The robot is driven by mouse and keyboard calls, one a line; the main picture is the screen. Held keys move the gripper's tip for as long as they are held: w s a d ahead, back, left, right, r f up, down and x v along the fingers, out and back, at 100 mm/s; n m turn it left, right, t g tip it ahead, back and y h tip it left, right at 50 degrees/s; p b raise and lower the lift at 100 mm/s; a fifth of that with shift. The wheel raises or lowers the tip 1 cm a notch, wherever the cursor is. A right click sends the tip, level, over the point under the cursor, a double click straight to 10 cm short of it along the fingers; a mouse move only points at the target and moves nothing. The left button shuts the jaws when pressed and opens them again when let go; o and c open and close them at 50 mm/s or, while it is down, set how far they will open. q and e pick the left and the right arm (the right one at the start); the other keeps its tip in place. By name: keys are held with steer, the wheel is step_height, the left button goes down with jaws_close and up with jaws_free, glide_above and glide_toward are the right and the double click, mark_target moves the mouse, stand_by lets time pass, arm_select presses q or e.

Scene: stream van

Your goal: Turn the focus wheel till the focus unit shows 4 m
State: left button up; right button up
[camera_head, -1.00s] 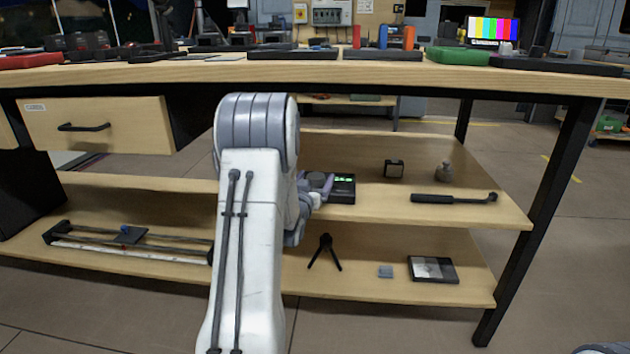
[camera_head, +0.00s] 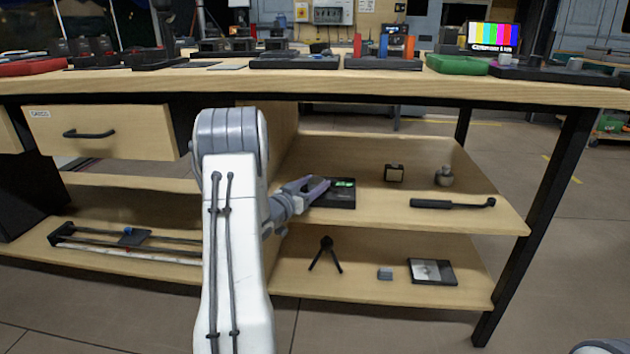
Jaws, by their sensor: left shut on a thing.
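The focus unit (camera_head: 344,200) is a flat black box on the middle shelf under the bench, with a lit green display (camera_head: 345,184). The digits are too small to read. The dark focus wheel (camera_head: 318,183) is at the unit's left end, mostly hidden by my left gripper. My left gripper (camera_head: 316,188) reaches in from the left and is shut on the wheel, its fingers tilted up to the right. My right gripper is not in view.
A black handle-like rod (camera_head: 450,203), a small dark cube (camera_head: 394,173) and a grey rounded object (camera_head: 444,177) stand apart on the same shelf. A mini tripod (camera_head: 325,254) is on the lower shelf. The bench top (camera_head: 300,84) overhangs the shelves.

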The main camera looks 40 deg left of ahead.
arm_select(q)
steer(key=o, duration=1.3)
steer(key=shift+o, duration=0.2)
steer(key=s+p, duration=0.3)
steer(key=s, duration=0.7)
steer(key=shift+s+d+p, duration=0.25)
steer(key=shift+d+p, duration=0.05)
